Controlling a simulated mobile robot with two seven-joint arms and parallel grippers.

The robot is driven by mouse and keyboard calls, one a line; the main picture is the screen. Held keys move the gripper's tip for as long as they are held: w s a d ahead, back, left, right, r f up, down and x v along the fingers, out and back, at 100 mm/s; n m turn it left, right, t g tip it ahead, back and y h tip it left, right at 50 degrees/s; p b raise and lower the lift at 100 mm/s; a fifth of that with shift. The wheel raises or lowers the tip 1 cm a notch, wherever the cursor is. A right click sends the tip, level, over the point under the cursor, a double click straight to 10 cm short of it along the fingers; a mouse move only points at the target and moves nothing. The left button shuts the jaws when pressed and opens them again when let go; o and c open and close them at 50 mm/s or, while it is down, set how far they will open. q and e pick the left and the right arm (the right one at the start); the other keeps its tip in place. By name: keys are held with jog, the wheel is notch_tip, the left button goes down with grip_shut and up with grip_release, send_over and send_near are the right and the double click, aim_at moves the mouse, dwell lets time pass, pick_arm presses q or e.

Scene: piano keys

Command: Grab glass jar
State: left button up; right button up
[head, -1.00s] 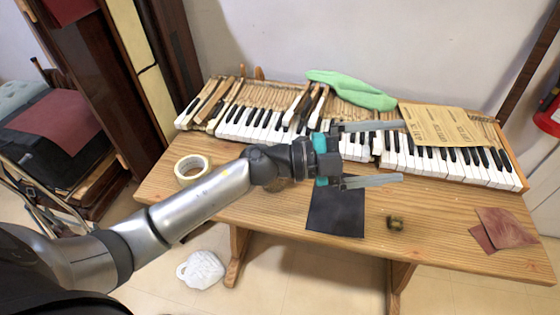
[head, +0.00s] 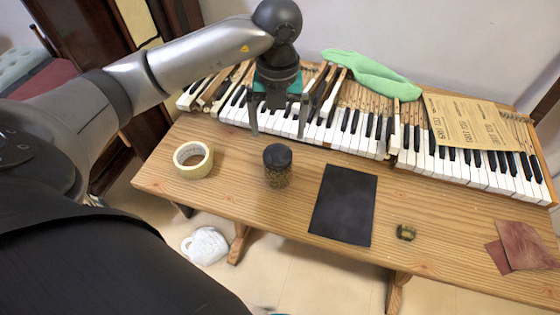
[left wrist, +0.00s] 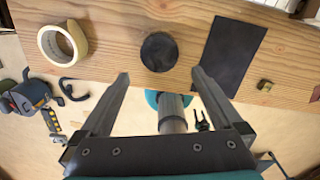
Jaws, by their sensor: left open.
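The glass jar (head: 277,172) stands upright on the wooden table, with a dark lid and small brownish contents. In the left wrist view the jar (left wrist: 159,52) shows from above as a dark round lid, just beyond the fingertips and between their lines. My left gripper (head: 278,128) is open and empty, its fingers pointing down. In the head view it appears just above the jar, in front of the piano keys. In the left wrist view the gripper (left wrist: 160,74) has its fingers spread wider than the lid. My right gripper is not seen.
A tape roll (head: 193,160) lies left of the jar, and a black sheet (head: 343,205) lies right of it. The keyboard (head: 420,155) runs along the back, with a green cloth (head: 370,75) on it. A small brass-coloured piece (head: 406,232) and reddish sandpaper (head: 525,245) lie farther right.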

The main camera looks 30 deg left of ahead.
aim_at(279, 156)
pick_arm(q)
notch_tip(279, 156, down, 9)
jog(key=shift+d+r+b, duration=0.1)
jog(key=shift+r+b, duration=0.05)
jog(key=shift+b, duration=0.5)
jog(key=shift+w+a+f+b, duration=0.15)
jog(key=shift+f+b, duration=0.15)
jog(key=shift+f, duration=1.05)
jog(key=shift+a+f+b, duration=0.1)
jog(key=shift+f+b, duration=0.2)
jog(key=shift+f, duration=1.05)
jog(key=shift+c, duration=0.2)
jog(key=shift+r, duration=0.1)
jog(key=c, duration=1.5)
